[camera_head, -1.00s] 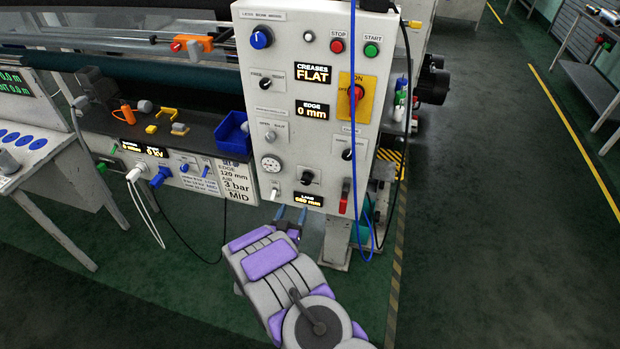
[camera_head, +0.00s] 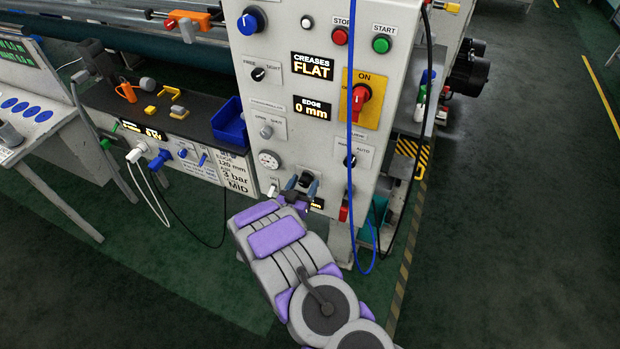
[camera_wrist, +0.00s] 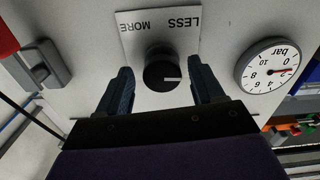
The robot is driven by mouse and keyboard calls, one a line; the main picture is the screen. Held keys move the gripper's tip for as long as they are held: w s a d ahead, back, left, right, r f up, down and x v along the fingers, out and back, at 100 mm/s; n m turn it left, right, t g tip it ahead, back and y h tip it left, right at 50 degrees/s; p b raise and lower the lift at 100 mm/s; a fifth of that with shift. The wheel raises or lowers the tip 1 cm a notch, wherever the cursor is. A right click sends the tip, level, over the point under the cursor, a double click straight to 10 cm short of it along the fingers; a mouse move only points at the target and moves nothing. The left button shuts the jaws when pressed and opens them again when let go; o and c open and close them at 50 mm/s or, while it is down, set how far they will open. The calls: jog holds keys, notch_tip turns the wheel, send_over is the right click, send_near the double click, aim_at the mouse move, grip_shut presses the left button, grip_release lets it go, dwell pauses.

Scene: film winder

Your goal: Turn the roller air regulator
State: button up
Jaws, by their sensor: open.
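The roller air regulator looks to be the black round knob (camera_wrist: 162,72) with a white pointer mark, on a white plate reading LESS and MORE, upside down in the wrist view. In the head view the knob (camera_head: 305,178) is low on the white control panel, partly covered by my fingers. My gripper (camera_wrist: 163,92) is open, its two blue-grey fingers on either side of the knob, with gaps showing. In the head view my gripper (camera_head: 302,186) is at the panel's lower front. A pressure gauge (camera_wrist: 277,66) marked bar has its red needle near 2.
The control panel (camera_head: 288,130) carries other knobs, a red switch (camera_head: 361,98) and STOP and START buttons. A blue cable (camera_head: 352,200) hangs just right of my gripper. A grey-and-red fitting (camera_wrist: 38,62) is at the wrist view's left. A card (camera_head: 236,174) reads 3 bar and MID.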

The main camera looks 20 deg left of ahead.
jog(key=shift+a, duration=0.3)
jog(key=shift+c, duration=0.2)
jog(key=shift+d, duration=0.25)
jog(key=c, duration=1)
jog(key=shift+a+m, duration=0.1)
jog(key=shift+m, duration=0.3)
jog(key=m+b, duration=0.1)
jog(key=m, duration=0.3)
jog(key=m+b, duration=0.2)
jog(key=m, duration=0.3)
jog(key=shift+f, duration=0.1)
jog(key=shift+m, duration=0.3)
